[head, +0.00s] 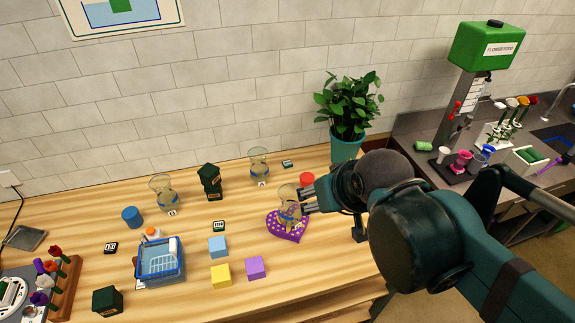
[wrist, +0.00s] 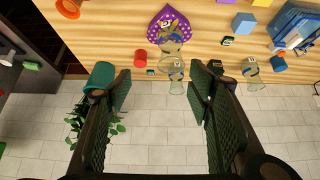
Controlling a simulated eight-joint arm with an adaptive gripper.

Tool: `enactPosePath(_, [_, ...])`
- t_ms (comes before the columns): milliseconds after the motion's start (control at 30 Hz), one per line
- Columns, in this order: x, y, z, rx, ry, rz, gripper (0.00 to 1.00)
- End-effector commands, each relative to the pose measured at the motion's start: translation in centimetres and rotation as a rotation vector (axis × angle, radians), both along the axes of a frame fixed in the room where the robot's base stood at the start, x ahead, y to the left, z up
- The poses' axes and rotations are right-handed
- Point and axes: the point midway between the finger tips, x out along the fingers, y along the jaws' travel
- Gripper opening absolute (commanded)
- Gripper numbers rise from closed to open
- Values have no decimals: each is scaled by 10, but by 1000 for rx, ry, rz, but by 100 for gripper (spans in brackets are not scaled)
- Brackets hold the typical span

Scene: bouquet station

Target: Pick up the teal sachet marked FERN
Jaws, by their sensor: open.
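Small labelled sachets lie flat on the wooden table; their lettering is too small to read, so I cannot tell which says FERN. A teal one (head: 287,163) lies at the back beside a glass vase (head: 258,165); it also shows in the wrist view (wrist: 151,71). A dark green one (head: 219,226) lies mid-table, and it also shows in the wrist view (wrist: 228,41). A blackish one (head: 111,248) lies at the left. My gripper (head: 306,197) is open and empty, above the table beside the vase (head: 288,208) on the purple heart-shaped tray (head: 289,233).
A red cylinder (head: 307,179) and a potted plant (head: 347,148) stand behind my gripper. A dark green lantern-like object (head: 209,182), blue basket (head: 157,258) and coloured blocks (head: 221,275) stand to the left. The table's right end is partly hidden by my arm.

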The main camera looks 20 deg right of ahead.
Motion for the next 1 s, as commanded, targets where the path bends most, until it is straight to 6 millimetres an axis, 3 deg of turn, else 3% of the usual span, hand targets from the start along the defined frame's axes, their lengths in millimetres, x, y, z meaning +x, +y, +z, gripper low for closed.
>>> enactPosePath(200, [0,0,0,0,0,0,52])
enactPosePath(267, [0,0,0,0,0,0,45])
enactPosePath(667, [1,0,1,-3,2,4,45])
enactPosePath(1000, [24,-1,11,-50,32,70,45])
